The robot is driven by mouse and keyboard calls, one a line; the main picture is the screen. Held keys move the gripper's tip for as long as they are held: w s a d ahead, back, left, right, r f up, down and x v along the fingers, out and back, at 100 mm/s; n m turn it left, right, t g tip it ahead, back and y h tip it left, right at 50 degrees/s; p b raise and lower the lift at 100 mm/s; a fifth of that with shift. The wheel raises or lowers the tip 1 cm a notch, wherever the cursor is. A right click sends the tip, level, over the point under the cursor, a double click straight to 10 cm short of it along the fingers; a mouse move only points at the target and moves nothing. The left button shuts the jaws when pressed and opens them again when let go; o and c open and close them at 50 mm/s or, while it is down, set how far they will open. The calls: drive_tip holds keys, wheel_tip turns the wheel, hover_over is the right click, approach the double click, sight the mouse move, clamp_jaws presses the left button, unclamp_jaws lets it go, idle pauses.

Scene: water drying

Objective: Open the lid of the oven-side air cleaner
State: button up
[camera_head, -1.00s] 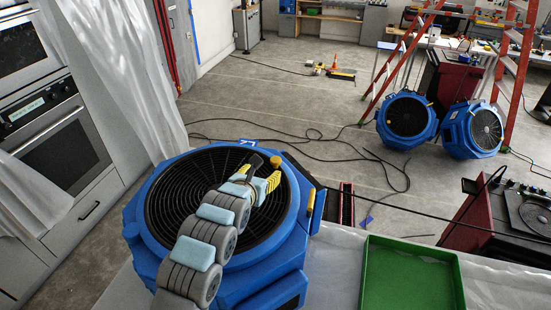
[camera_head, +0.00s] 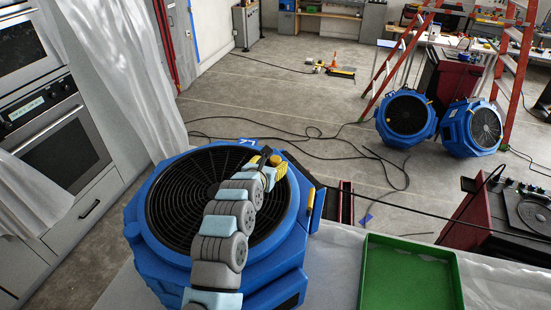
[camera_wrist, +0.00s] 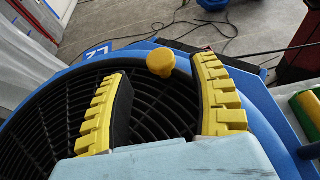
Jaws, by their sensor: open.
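The blue air cleaner (camera_head: 146,225) stands beside the oven, with a round black grille lid (camera_head: 180,195) on top. The lid lies flat and closed in its blue rim. A yellow knob (camera_wrist: 160,63) sits at the lid's far edge in the wrist view; in the head view it shows close by my gripper (camera_head: 268,163). My gripper is open, its two yellow-padded fingers (camera_wrist: 165,100) spread over the grille. The knob lies beyond and between the fingertips, and I see no contact with it. A second yellow latch or handle (camera_head: 310,201) is on the right side of the rim.
The oven (camera_head: 60,140) and a white curtain (camera_head: 150,95) stand at the left. A green tray (camera_head: 408,275) lies on the pale surface at the front right. Two more blue air cleaners (camera_head: 405,116) stand far right near a red ladder (camera_head: 400,60). Cables cross the floor behind.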

sight(275, 159)
drive_tip(key=shift+w+f, duration=0.15)
drive_tip(key=shift+w, duration=0.3)
drive_tip(key=shift+x, duration=1.7)
drive_tip(key=shift+w+d+f+p, duration=0.25)
drive_tip(key=shift+w+f+p, duration=0.1)
drive_tip(key=shift+w, duration=0.25)
drive_tip(key=shift+c, duration=0.2)
clamp_jaws()
